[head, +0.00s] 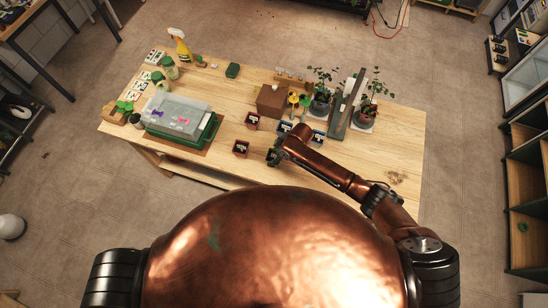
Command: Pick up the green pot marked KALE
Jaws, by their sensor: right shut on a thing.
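A small dark green pot (272,159) is at the front middle of the wooden table, at the end of my right arm. My right gripper (277,152) is shut on it and covers part of it. Its label is too small to read, and I cannot tell whether the pot still touches the table. My left gripper is not in view.
A lidded clear propagator (176,113) sits on a green tray at left. The table's right end is clear.

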